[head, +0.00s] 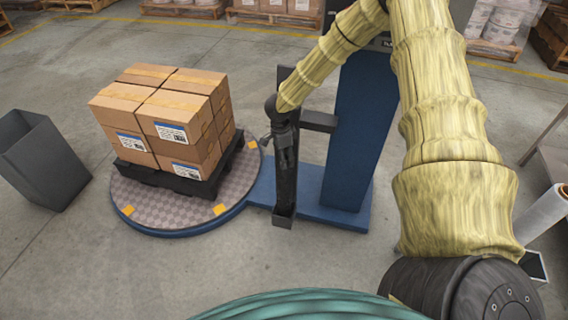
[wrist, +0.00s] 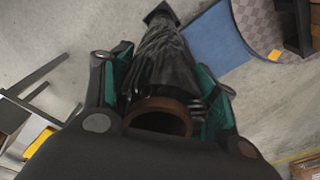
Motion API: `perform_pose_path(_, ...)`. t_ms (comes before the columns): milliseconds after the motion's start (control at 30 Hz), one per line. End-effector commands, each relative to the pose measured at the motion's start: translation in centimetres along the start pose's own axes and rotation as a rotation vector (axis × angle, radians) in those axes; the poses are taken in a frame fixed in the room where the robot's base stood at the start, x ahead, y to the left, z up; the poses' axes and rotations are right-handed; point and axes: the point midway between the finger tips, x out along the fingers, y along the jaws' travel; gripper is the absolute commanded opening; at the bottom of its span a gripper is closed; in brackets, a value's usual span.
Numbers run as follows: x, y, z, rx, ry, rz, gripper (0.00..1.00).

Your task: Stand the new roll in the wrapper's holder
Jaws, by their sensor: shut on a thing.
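My gripper (wrist: 165,82) is shut on a black film roll (wrist: 160,62), with teal pads on both sides of it. The roll's brown core end (wrist: 160,117) faces the wrist camera. In the head view my gripper (head: 281,135) is at the wrapper's mast, and the dark roll (head: 287,172) hangs upright below it. The holder (head: 284,218), a small dark cup low on the mast side, is directly under the roll. It also shows as a dark square past the roll's far end in the wrist view (wrist: 161,12). I cannot tell whether the roll touches it.
The blue wrapper column (head: 358,140) stands right of the holder. The turntable (head: 150,212) on the left carries a black pallet (head: 165,178) of cartons (head: 165,110). A grey bin (head: 45,165) stands far left. A white roll (head: 541,213) is at the right edge.

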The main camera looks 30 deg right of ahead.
Motion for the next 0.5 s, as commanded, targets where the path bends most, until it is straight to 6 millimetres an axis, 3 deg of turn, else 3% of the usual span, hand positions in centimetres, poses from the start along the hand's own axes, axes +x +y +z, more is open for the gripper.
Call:
perform_pose_path(167,0.6,-0.1,0.1,0.0,0.0,-0.001,0.0)
perform_pose_path(500,3.6,-0.1,0.3,-0.001,0.001,-0.002,0.0)
